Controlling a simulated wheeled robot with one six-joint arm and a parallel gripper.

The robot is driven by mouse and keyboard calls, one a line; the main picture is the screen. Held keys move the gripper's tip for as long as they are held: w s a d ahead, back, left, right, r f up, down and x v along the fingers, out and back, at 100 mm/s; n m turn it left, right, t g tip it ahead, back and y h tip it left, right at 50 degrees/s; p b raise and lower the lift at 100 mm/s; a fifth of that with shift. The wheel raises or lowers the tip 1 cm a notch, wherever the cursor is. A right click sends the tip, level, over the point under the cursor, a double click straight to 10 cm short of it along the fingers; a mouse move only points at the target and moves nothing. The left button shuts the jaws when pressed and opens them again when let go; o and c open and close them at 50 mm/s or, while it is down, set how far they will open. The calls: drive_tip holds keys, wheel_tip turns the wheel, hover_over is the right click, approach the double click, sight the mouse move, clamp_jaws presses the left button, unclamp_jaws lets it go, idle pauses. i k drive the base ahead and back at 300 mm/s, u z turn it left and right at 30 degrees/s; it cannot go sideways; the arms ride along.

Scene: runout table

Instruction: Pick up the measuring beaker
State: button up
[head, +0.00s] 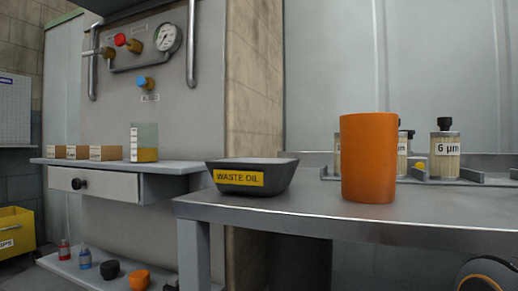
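A clear, straight-sided vessel with white scale marks, which looks like the measuring beaker (146,139), stands upright on the grey shelf (185,167) at the left. Yellow-amber liquid fills its lower part. It stands near the right end of a row of small brown boxes. My gripper is not in view. A dark rounded part with an orange ring at the bottom right edge may be my own arm.
An orange cup (369,158) and a black tray labelled WASTE OIL (275,178) stand on the grey table (330,212). Brown boxes (105,153) sit left of the beaker. A gauge and pipes (167,38) are on the wall above. Labelled jars (445,155) stand behind the cup.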

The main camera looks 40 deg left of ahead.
sight(144, 135)
drive_tip(key=u, duration=2.1)
